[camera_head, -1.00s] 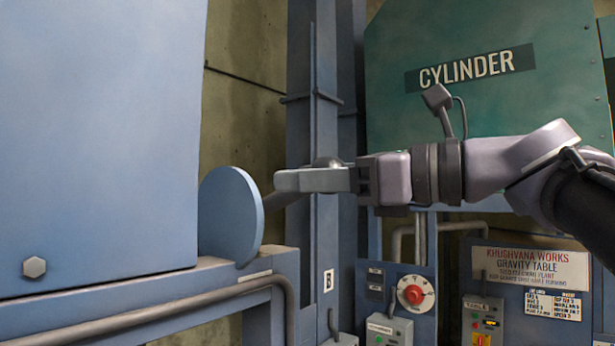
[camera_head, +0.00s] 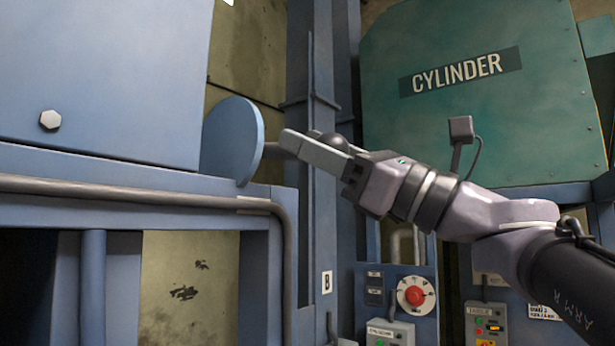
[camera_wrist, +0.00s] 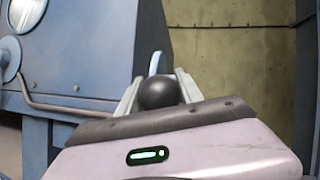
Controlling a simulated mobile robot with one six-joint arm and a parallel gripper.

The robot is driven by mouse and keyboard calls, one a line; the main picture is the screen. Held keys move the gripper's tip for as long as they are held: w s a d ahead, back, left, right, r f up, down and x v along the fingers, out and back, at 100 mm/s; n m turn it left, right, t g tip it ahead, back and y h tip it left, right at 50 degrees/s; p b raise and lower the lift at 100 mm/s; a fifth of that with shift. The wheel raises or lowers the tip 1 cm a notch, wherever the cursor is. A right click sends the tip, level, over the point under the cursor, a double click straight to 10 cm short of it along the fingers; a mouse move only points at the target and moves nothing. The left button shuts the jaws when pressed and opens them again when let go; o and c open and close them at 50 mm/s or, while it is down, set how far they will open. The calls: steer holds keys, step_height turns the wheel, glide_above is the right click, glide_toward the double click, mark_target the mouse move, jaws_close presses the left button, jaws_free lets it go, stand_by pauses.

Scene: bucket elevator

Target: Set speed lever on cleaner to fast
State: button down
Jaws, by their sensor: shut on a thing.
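The speed lever (camera_head: 284,150) is a short dark rod. It comes out of the round blue disc (camera_head: 232,140) at the corner of the blue machine. Its dark ball knob (camera_head: 333,140) sits between the fingers of my gripper (camera_head: 312,143), which is shut on it. The near finger hides part of the rod. I see no speed marks.
A blue rail with a grey pipe (camera_head: 150,194) runs below the disc. A blue upright post (camera_head: 311,220) stands close behind the gripper. The green cylinder panel (camera_head: 470,110) is behind my arm. A panel with a red knob (camera_head: 415,296) is below.

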steer(key=shift+w+a+f+n+y+b, duration=0.2)
steer(key=shift+f+y+b, duration=0.25)
steer(key=shift+f+b, duration=0.45)
steer(key=shift+w+a+f+n+y+b, duration=0.2)
steer(key=shift+f+y+b, duration=0.3)
steer(key=shift+f+b, duration=0.4)
steer(key=shift+w+a+f+n+y+b, duration=0.1)
steer(key=shift+a+f+n+y+b, duration=0.15)
steer(key=shift+f+y+b, duration=0.55)
steer(key=shift+r+h, duration=0.15)
steer(key=shift+h, duration=0.2)
steer(key=c, duration=0.8)
jaws_free()
steer(key=b+v, duration=0.5)
steer(key=v, duration=1.2)
steer(key=shift+b, duration=0.4)
